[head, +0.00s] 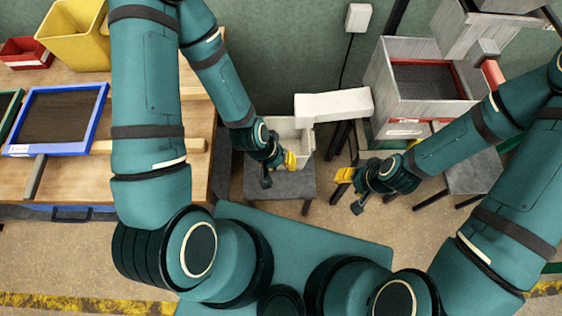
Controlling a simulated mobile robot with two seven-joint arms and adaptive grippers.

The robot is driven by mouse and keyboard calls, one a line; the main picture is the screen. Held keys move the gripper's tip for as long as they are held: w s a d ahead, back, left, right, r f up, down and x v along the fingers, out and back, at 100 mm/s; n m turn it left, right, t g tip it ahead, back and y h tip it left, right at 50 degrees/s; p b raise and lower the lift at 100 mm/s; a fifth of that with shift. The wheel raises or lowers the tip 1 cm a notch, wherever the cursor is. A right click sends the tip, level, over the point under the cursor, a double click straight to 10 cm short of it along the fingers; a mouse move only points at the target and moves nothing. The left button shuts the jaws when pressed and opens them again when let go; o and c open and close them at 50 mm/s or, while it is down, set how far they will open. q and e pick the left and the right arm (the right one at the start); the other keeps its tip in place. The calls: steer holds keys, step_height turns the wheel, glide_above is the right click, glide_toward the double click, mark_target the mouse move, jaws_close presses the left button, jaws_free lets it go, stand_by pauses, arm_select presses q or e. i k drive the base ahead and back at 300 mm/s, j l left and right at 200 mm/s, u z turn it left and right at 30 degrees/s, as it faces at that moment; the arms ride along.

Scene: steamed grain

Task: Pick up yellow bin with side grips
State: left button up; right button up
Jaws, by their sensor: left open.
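The yellow bin (78,38) stands on the wooden table at the top left, partly cut off by the picture's top edge and close to my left upper arm. My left gripper (279,171) is open and empty, over the small grey stool and well to the right of the yellow bin. My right gripper (349,191) appears open and empty, over the floor right of the stool, and is far from the bin. Neither gripper touches the bin.
A red bin (24,52) and a blue-framed tray (88,88) are on the wooden table (60,178). A white container (305,148) sits on the grey stool (287,187) below the white chute (334,105) of a grey machine (395,55).

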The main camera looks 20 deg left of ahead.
mark_target(76, 33)
steer(key=k+j, duration=0.15)
steer(key=k, duration=0.3)
steer(key=k+j, duration=0.15)
steer(key=k, duration=0.35)
steer(key=k+j, duration=0.1)
steer(key=j, duration=0.35)
steer(key=k+j+u, duration=0.1)
steer(key=j, duration=0.4)
